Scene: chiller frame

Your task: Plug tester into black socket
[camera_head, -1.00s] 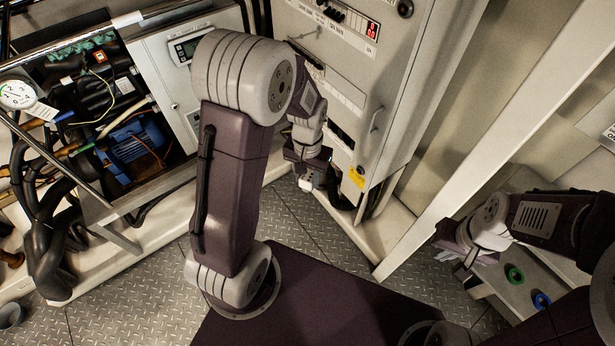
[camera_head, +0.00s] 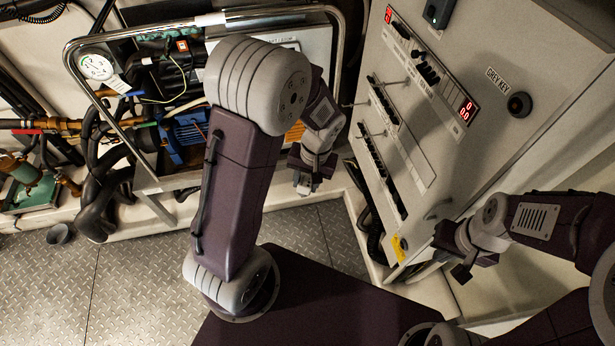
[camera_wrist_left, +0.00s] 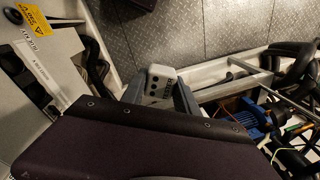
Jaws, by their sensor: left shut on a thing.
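In the head view my left gripper (camera_head: 304,188) hangs in front of the grey cabinet's lower left edge, shut on the tester, which shows only as a small pale patch. My right gripper (camera_head: 461,268) is before the cabinet's lower right; its fingers are too small and dark to judge. I cannot single out a black socket for certain; a round black fitting (camera_head: 519,104) is by the "GREY KEY" label.
The grey cabinet (camera_head: 460,165) has red displays, switches and protruding handles. At the left are an open frame with a blue motor (camera_head: 187,135), a gauge (camera_head: 96,67) and thick black hoses (camera_head: 98,190). The metal floor (camera_head: 140,275) has free room at the lower left.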

